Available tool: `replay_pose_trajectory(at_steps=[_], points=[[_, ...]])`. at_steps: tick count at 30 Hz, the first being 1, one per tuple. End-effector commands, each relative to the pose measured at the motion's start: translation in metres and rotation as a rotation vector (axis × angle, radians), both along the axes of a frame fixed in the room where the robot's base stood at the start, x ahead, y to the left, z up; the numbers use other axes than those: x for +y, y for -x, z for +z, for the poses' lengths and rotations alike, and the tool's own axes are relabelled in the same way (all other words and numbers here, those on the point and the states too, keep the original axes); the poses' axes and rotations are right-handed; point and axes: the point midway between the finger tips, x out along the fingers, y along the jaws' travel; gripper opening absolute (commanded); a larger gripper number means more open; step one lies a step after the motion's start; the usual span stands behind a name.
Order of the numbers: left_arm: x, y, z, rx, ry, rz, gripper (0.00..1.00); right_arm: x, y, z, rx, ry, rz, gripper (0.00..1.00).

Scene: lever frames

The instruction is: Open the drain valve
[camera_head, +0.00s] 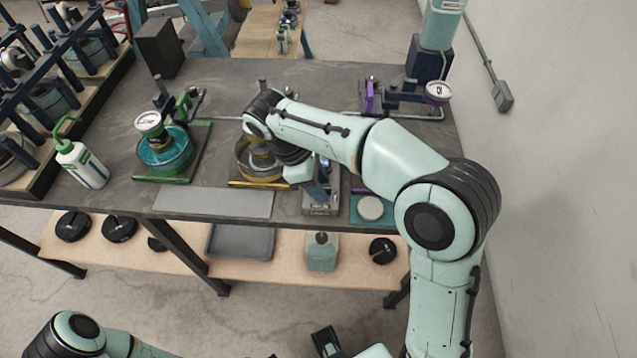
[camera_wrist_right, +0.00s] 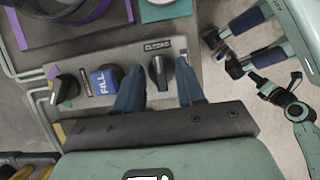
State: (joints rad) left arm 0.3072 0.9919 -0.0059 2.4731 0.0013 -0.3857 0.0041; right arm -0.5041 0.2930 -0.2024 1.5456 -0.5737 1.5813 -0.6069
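A grey valve panel stands at the bench's front edge in the head view (camera_head: 321,209) and fills the middle of the right wrist view. It carries a black knob (camera_wrist_right: 157,73) beneath a small label I cannot read surely, and another black knob (camera_wrist_right: 65,88) beside a blue "FILL" label (camera_wrist_right: 104,80). My right gripper (camera_wrist_right: 159,80) is open, its blue fingers on either side of the first knob with visible gaps. In the head view my right arm hides much of the panel. My left arm enters at the bottom left; its gripper state is unclear.
A yellow-rimmed dish (camera_head: 256,165) stands left of the panel, a teal mat (camera_head: 357,213) with a pale disc right of it. A green-based dish (camera_head: 166,160) and wash bottle (camera_head: 80,165) stand farther left. A flat grey plate (camera_head: 213,203) lies along the front edge.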

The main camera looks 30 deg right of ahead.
Motion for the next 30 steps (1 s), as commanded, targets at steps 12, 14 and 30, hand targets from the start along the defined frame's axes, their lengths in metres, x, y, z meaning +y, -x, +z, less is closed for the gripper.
replay_pose_trajectory(at_steps=[12,14,30], points=[[0.0,0.0,0.0,0.0,0.0,0.0,0.43,0.0,0.0,-0.001,0.0,0.0,0.0,0.0],[0.0,0.0,0.0,0.0,0.0,0.0,0.43,0.0,0.0,-0.001,0.0,0.0,0.0,0.0],[0.0,-0.009,0.023,-0.01,0.0,0.0,0.43,-0.001,-0.001,0.002,0.0,0.001,-0.162,0.0]])
